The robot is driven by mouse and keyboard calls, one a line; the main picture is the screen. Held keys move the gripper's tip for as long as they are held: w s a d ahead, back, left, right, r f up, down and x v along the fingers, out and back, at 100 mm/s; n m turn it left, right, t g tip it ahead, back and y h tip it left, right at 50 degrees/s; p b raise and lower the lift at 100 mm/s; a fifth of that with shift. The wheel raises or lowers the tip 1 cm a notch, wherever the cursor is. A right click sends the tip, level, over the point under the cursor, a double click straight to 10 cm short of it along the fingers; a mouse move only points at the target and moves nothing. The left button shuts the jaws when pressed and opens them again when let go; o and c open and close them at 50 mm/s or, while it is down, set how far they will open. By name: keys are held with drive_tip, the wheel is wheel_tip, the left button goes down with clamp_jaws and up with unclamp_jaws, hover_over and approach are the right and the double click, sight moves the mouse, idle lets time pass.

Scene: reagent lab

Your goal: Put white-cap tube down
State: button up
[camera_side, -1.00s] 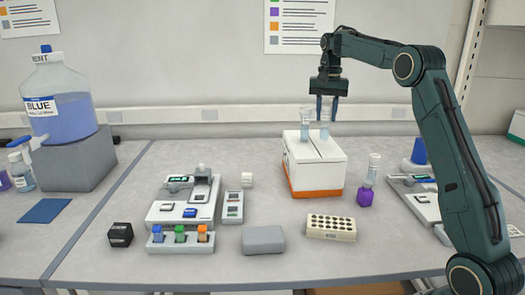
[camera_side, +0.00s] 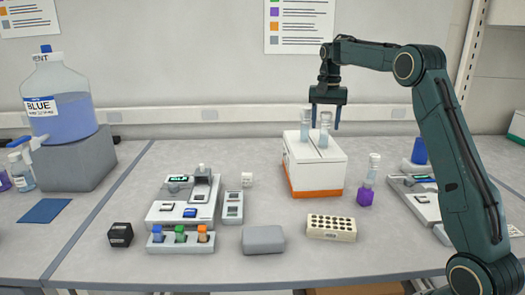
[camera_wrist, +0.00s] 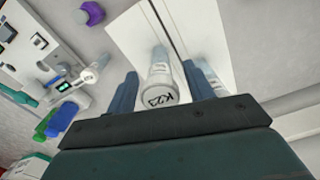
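The white-cap tube (camera_side: 325,132) stands upright in the top of the white box with an orange base (camera_side: 318,180). In the wrist view its pale cap (camera_wrist: 160,95), marked "K23", lies between my fingers. My gripper (camera_side: 325,124) is open above the box, with one finger on each side of the tube and gaps visible. It also shows in the wrist view (camera_wrist: 160,88), pointing down. A second tube (camera_side: 306,126) stands in the box just left of it; in the wrist view a similar tube is partly hidden behind a finger.
A clear tube in a purple holder (camera_side: 366,190) stands right of the box. A beige rack with holes (camera_side: 331,228) and a grey block (camera_side: 263,239) lie in front. Instruments and a rack with coloured caps (camera_side: 180,242) are at left.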

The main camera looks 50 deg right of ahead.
drive_tip(key=shift+r, duration=0.1)
drive_tip(key=shift+w+d+r, duration=0.1)
drive_tip(key=shift+r, duration=5.85)
drive_tip(key=shift+r, duration=0.1)
